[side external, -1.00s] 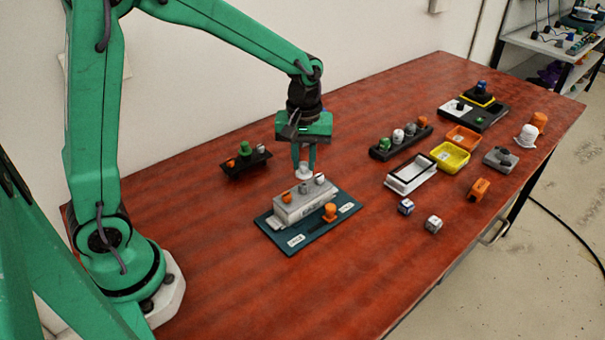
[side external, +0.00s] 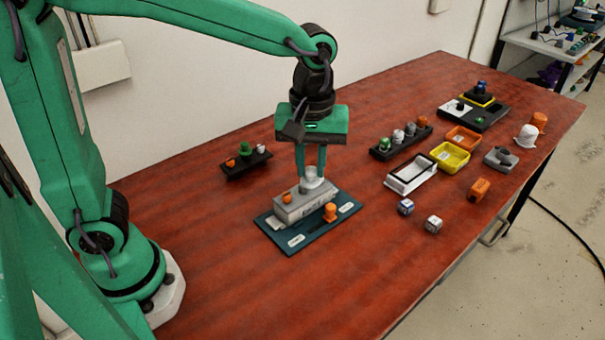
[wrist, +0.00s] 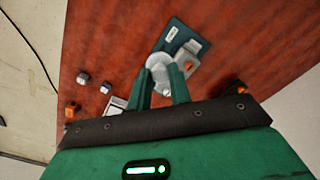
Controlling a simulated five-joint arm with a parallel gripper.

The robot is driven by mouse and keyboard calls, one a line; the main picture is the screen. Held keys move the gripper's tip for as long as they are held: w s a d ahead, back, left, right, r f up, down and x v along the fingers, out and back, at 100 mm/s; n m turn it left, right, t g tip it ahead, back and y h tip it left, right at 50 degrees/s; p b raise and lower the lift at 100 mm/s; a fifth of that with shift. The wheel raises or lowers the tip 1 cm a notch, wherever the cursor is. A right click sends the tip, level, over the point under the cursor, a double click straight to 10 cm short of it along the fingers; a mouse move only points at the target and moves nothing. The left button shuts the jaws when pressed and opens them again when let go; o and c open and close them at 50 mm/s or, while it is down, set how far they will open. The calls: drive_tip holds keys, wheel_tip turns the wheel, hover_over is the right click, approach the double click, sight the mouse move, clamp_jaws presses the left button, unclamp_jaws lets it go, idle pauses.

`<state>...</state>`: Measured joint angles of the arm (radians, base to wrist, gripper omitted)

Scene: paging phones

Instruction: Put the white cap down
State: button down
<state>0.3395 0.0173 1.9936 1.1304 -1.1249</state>
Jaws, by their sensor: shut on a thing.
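The white cap (side external: 312,184) is held between the fingers of my gripper (side external: 311,168), which is shut on it. In the wrist view the cap (wrist: 163,66) shows as a pale round thing between the fingertips (wrist: 164,78). In the side view it overlaps the right part of a grey block (side external: 298,208). I cannot tell whether it touches the block. An orange knob (side external: 287,198) stands on the block's left end; the other small pieces on top are hidden behind the cap and fingers.
The block sits on a dark teal board (side external: 318,238) with an orange peg (side external: 330,211). A dark rack (side external: 245,168) stands behind left, another rack (side external: 402,145) to the right. Yellow (side external: 450,156) and orange (side external: 463,138) trays lie farther right. The front left table is clear.

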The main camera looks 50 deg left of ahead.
idle(0.6)
drive_tip(key=s+d+f+m, duration=0.2)
drive_tip(key=s+d+f, duration=0.2)
drive_tip(key=s+d, duration=0.3)
drive_tip(key=s+d+f+m, duration=0.2)
drive_tip(key=s+d+f, duration=0.2)
drive_tip(key=s+d, duration=0.3)
drive_tip(key=d, duration=0.5)
drive_tip(key=shift+s+d, duration=0.3)
drive_tip(key=shift+s, duration=0.1)
drive_tip(key=shift+w, duration=0.1)
drive_tip(key=w+a+f, duration=0.1)
drive_tip(key=w+f, duration=0.1)
drive_tip(key=w, duration=0.1)
drive_tip(key=w+a+f, duration=0.1)
drive_tip(key=w+f, duration=0.1)
drive_tip(key=w, duration=0.2)
drive_tip(key=w+a+f, duration=0.1)
drive_tip(key=w+f, duration=0.2)
drive_tip(key=w, duration=0.1)
drive_tip(key=shift+w+a, duration=0.1)
drive_tip(key=shift+m, duration=0.3)
drive_tip(key=shift+f, duration=1.95)
drive_tip(key=shift+f, duration=0.1)
